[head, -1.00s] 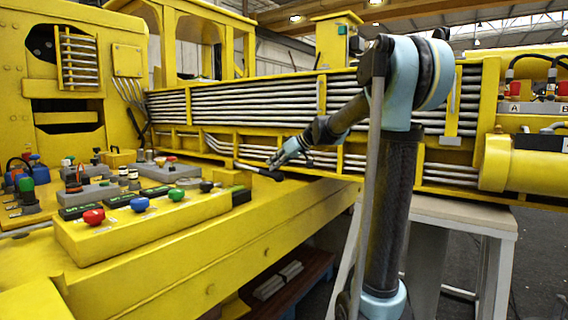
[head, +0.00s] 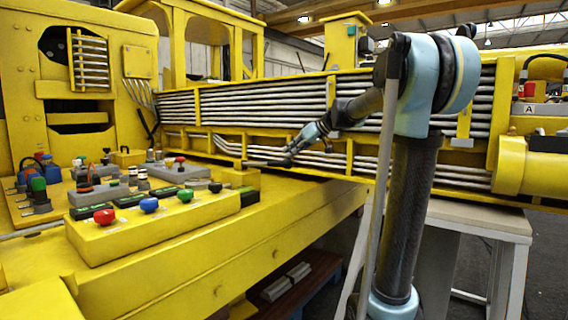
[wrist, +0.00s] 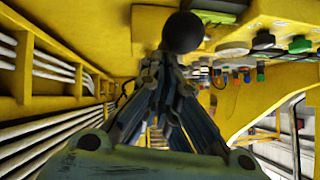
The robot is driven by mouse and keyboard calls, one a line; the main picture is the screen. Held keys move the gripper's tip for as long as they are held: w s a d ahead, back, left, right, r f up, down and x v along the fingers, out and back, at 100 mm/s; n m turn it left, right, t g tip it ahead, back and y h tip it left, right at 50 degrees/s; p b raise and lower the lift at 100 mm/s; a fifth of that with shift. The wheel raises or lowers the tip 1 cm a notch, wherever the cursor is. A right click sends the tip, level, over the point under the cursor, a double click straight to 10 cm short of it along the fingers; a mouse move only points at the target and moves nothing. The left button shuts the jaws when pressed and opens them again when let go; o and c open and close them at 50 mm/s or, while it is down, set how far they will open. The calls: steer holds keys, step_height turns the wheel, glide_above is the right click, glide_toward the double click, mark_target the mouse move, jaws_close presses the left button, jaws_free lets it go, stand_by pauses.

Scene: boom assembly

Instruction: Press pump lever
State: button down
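The pump lever (head: 279,163) is a thin rod with a dark end, reaching right from beside the yellow boom near the control box. In the head view it lies about level. In the wrist view its black rounded end (wrist: 183,32) shows just beyond my fingertips. My gripper (head: 291,154) is at the lever's dark end, close above it. In the wrist view my gripper (wrist: 162,62) has its fingers drawn together at the tips, with nothing visible held between them. The tips overlap the knob's lower edge; I cannot tell if they touch.
A yellow control box (head: 150,222) with red, blue, green and black buttons stands on the yellow deck at left. The boom (head: 230,86) with rows of silver pipes runs behind my arm. A pale table (head: 470,218) stands at right.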

steer(key=v, duration=0.6)
steer(key=shift+r, duration=0.3)
steer(key=shift+w, duration=0.1)
stand_by(1.8)
